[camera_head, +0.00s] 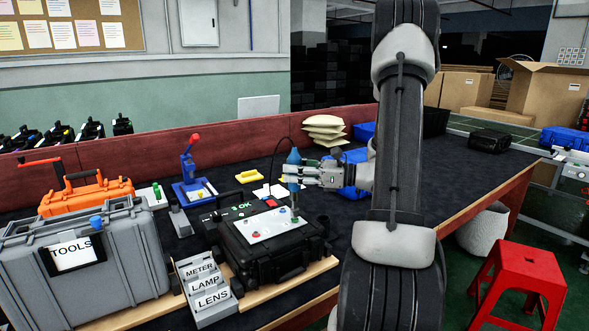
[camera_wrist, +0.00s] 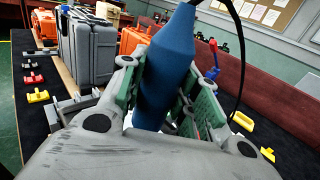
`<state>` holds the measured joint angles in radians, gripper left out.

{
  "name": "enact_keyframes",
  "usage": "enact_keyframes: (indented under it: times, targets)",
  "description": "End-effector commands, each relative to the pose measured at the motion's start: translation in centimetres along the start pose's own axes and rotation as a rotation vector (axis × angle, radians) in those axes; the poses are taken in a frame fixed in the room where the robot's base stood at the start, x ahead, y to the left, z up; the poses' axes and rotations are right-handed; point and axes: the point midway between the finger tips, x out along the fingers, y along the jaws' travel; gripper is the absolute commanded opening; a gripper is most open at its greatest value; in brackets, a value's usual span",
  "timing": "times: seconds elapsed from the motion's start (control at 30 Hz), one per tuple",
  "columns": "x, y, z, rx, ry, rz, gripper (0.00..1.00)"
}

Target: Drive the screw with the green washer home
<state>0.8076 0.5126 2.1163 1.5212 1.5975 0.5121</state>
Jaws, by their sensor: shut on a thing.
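My gripper (camera_head: 290,172) is shut on the blue powered screwdriver (camera_head: 293,157), which hangs upright on a black cable. In the wrist view its blue body (camera_wrist: 167,70) sits between the green finger pads. Its lower end points down at the right part of the white panel (camera_head: 268,226) on the black case (camera_head: 290,262). I cannot tell whether the bit touches a screw. Small coloured washers or screws show on the panel, a red one (camera_head: 255,232) among them.
A grey TOOLS case (camera_head: 130,262) and an orange case (camera_head: 105,195) stand at left. The METER, LAMP and LENS label rack (camera_head: 200,285) is in front. A blue stand with a red lever (camera_head: 192,180) is behind. A red stool (camera_head: 520,285) stands at right.

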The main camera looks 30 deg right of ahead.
Motion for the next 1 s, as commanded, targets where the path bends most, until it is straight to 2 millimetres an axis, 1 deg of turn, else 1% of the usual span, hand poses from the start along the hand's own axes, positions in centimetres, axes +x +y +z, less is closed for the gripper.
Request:
enact_keyframes:
  times: [0.47, 1.0]
  targets:
    - [-0.01, 0.00, 0.02, 0.000, -0.001, 0.000, 0.00]
    - [-0.01, -0.02, -0.74, 0.000, -0.001, 0.000, 0.00]
